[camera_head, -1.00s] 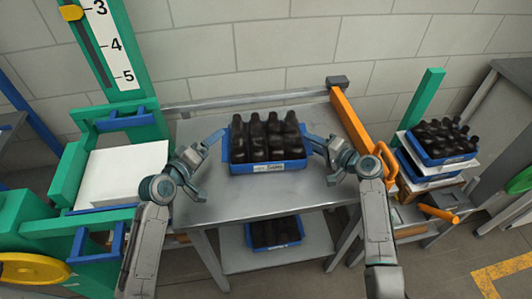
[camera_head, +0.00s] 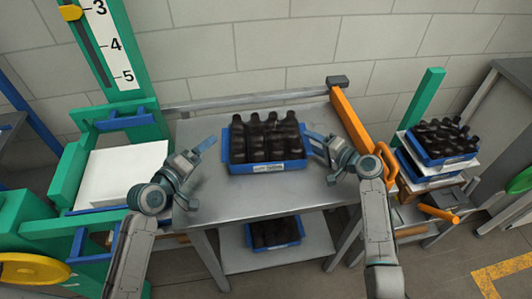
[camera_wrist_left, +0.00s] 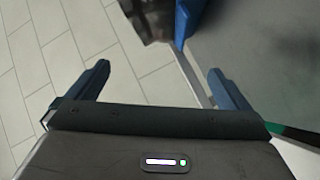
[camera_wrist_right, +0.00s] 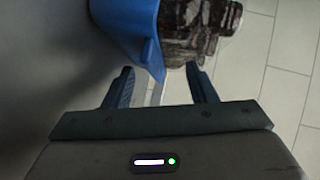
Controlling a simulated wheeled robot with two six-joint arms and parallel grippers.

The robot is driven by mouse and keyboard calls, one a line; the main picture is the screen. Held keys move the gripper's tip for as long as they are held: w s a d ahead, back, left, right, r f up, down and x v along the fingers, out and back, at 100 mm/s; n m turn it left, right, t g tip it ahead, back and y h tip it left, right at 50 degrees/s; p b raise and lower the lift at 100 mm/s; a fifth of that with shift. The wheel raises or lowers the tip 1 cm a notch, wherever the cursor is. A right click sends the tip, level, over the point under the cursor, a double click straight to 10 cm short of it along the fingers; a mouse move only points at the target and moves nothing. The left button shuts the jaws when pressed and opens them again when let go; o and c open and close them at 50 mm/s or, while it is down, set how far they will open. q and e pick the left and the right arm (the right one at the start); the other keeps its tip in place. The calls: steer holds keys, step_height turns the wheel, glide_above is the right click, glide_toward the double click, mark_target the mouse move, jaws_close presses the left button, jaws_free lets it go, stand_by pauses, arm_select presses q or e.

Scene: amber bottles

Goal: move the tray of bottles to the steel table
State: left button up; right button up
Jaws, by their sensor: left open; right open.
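A blue tray (camera_head: 236,168) packed with dark bottles (camera_head: 265,138) rests on the steel table (camera_head: 200,206). My right gripper (camera_head: 312,142) is open at the tray's right end; I cannot tell whether it touches. In the right wrist view the blue tray wall (camera_wrist_right: 128,28) and bottles (camera_wrist_right: 200,28) lie just beyond the open fingers (camera_wrist_right: 163,85). My left gripper (camera_head: 202,156) is open and stands to the left of the tray, apart from it. In the left wrist view a sliver of the tray (camera_wrist_left: 188,18) shows beyond the open fingers (camera_wrist_left: 158,80).
A second blue tray of bottles (camera_head: 455,158) sits on a stack at the right. Another tray (camera_head: 290,240) lies on the table's lower shelf. An orange bar (camera_head: 352,120) runs along the table's right edge. A green frame with a white platform (camera_head: 125,170) stands at the left.

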step_height(320, 180, up, 10)
stand_by(0.4)
steer(key=shift+f, duration=0.1)
